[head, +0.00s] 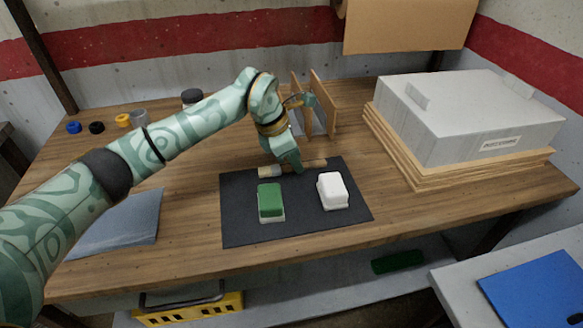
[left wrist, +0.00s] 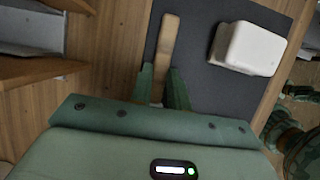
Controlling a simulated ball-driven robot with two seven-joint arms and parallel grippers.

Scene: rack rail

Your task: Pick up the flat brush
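The flat brush lies along the back edge of the dark mat (head: 237,228). Its pale bristle end (head: 268,171) points left and its wooden handle (head: 314,163) points right in the head view. My left gripper (head: 292,168) is down over the middle of the brush. In the left wrist view its two green fingers (left wrist: 161,72) sit on either side of the wooden handle (left wrist: 169,38), close against it. The bristles are hidden there behind the gripper body. I cannot tell whether the brush is clear of the mat. My right gripper is not seen.
A green block-like brush (head: 270,200) and a white block (head: 333,190) lie on the mat. Upright wooden panels (head: 320,105) stand behind the gripper. A large grey box (head: 470,115) fills the right. Small rings and a blue-grey sheet (head: 118,222) lie left.

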